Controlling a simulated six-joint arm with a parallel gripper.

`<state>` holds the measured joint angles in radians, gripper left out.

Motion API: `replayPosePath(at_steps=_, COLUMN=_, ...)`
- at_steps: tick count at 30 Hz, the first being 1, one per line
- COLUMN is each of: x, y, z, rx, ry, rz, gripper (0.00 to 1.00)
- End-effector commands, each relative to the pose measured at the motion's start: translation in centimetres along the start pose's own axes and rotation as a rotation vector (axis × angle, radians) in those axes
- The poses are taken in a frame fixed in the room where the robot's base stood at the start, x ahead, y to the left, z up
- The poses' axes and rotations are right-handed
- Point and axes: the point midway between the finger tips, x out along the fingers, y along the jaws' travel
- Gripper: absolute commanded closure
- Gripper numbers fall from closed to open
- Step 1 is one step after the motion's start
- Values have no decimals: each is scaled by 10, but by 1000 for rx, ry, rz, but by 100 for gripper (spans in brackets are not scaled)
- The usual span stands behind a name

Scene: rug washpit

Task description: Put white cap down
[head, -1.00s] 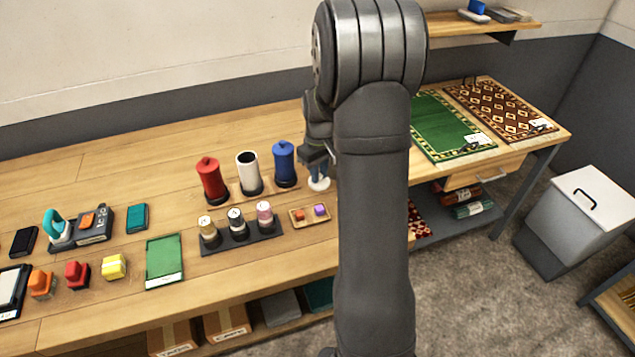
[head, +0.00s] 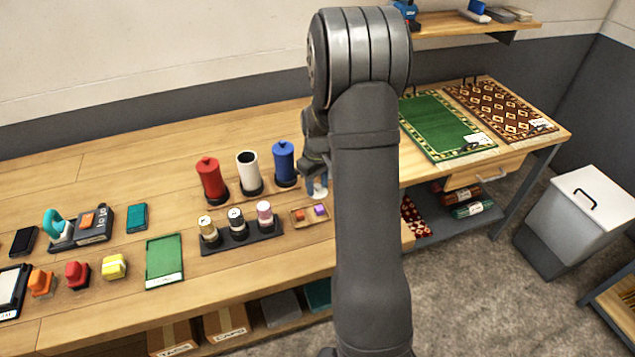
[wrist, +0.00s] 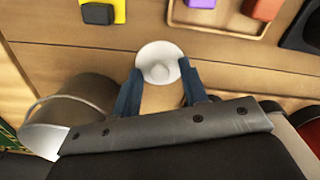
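The white cap (wrist: 158,62) is a small round disc with a low centre, resting on the wooden bench in the wrist view. In the head view a sliver of the cap (head: 321,194) shows under my fingers. My gripper (wrist: 158,85) has its blue fingers apart, one on each side of the cap's near edge, with bare wood showing between them. It also shows beside my arm in the head view (head: 317,184). Contact at the rim is hard to tell. An open white canister (head: 247,172) stands to the left, between a red canister (head: 210,180) and a blue canister (head: 284,163), both capped.
A small tray (head: 297,223) with an orange and a purple block lies just in front of the cap. A dark rack (head: 262,238) of spools is to its left. A yellow item (wrist: 118,12) lies near the tray. My arm hides the bench to the right.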

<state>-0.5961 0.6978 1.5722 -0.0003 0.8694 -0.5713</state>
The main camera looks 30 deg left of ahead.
Motion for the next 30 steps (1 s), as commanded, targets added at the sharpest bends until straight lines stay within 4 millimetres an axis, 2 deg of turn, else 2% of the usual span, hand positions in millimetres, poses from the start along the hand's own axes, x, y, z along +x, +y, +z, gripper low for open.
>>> replayPosePath(at_steps=8, x=-6, y=0, z=0, rx=0, ry=1, rz=1, gripper=60)
replayPosePath(at_steps=11, x=-20, y=0, z=-1, rx=0, ry=3, rz=2, gripper=60)
replayPosePath(at_steps=22, x=-97, y=0, z=-1, rx=0, ry=3, rz=2, gripper=60)
replayPosePath(at_steps=27, x=-117, y=0, z=0, rx=0, ry=1, rz=1, gripper=60)
replayPosePath(at_steps=30, x=-122, y=0, z=0, rx=0, ry=1, rz=1, gripper=60)
